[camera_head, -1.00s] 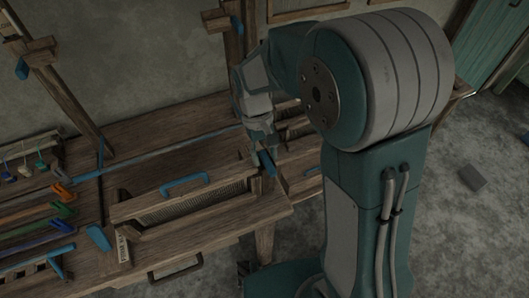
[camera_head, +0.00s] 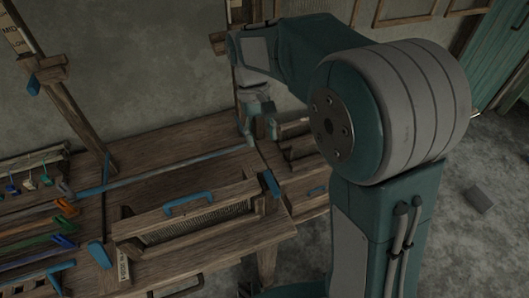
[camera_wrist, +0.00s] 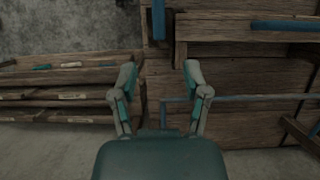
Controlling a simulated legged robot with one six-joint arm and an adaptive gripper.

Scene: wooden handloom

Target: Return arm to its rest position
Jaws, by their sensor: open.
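My gripper (camera_head: 260,128) hangs at the end of my raised arm, above the right end of the wooden loom (camera_head: 152,163) in the head view. In the wrist view my gripper (camera_wrist: 160,78) is open, with its two fingers spread apart and nothing between them. Beyond the fingers stand wooden boards of the loom and a blue bar (camera_wrist: 240,97). My arm covers part of the loom's right side in the head view.
A beater-like frame with a blue handle (camera_head: 188,203) lies on the loom. Coloured clips (camera_head: 66,222) sit at the left. A wooden post (camera_head: 62,85) leans at the back left. Shelves (camera_wrist: 70,92) stand left in the wrist view.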

